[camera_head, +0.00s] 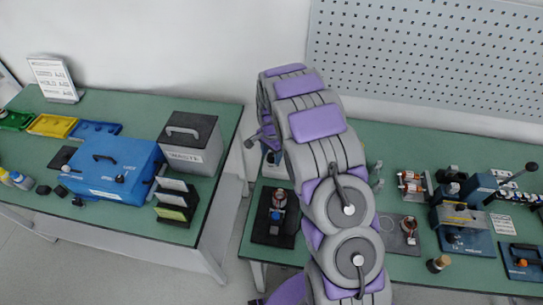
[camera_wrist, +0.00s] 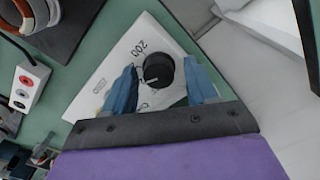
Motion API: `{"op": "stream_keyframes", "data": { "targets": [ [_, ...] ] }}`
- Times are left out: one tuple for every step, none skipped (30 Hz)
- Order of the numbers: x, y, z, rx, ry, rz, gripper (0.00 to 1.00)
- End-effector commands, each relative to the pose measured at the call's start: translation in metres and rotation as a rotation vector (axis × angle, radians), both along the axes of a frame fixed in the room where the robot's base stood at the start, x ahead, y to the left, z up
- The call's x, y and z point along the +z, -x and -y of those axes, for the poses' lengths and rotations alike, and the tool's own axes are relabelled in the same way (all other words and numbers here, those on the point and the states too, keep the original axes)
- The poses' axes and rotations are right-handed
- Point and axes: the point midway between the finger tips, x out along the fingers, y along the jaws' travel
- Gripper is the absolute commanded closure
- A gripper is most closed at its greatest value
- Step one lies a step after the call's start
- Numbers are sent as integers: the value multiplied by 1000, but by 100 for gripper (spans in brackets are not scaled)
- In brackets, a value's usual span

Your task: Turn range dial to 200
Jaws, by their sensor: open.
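In the wrist view a black round range dial (camera_wrist: 159,69) sits on a white panel (camera_wrist: 100,92). The number 200 is printed at the dial's upper left, and another mark, partly hidden, is below it. A small pale line on the dial seems to point left, but it is too small to read surely. My gripper (camera_wrist: 163,82) is open, with one blue finger to the left of the dial and one to the right. Gaps show between the fingers and the dial; contact lower down cannot be told. In the head view my arm hides the dial and the gripper.
The green bench's edge lies close on the right. The head view shows a blue case (camera_head: 110,170) and waste bin (camera_head: 190,145) on the left table, and several devices on the right bench.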

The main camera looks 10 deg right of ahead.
Motion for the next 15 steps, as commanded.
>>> {"op": "stream_keyframes", "data": {
  "targets": [
    [0, 0, 0, 0, 0, 0, 43],
    [0, 0, 0, 0, 0, 0, 43],
    [1, 0, 0, 0, 0, 0, 43],
    [1, 0, 0, 0, 0, 0, 43],
    [3, 0, 0, 0, 0, 1, 43],
    [5, 0, 0, 0, 0, 1, 43],
    [8, -1, 0, 0, 0, 2, 43],
    [11, -1, 0, 0, 1, 3, 43],
    [16, -1, 0, 0, 0, 4, 43],
    [20, -1, 0, 0, 0, 4, 43],
    [24, -1, 0, 0, 1, 4, 43],
    [30, -1, 0, 0, 0, 4, 43],
    [34, -1, 0, 0, 1, 3, 43],
    [38, 0, 0, 0, 1, 3, 43],
    [43, 0, 0, 0, 0, 1, 43]
  ]
}}
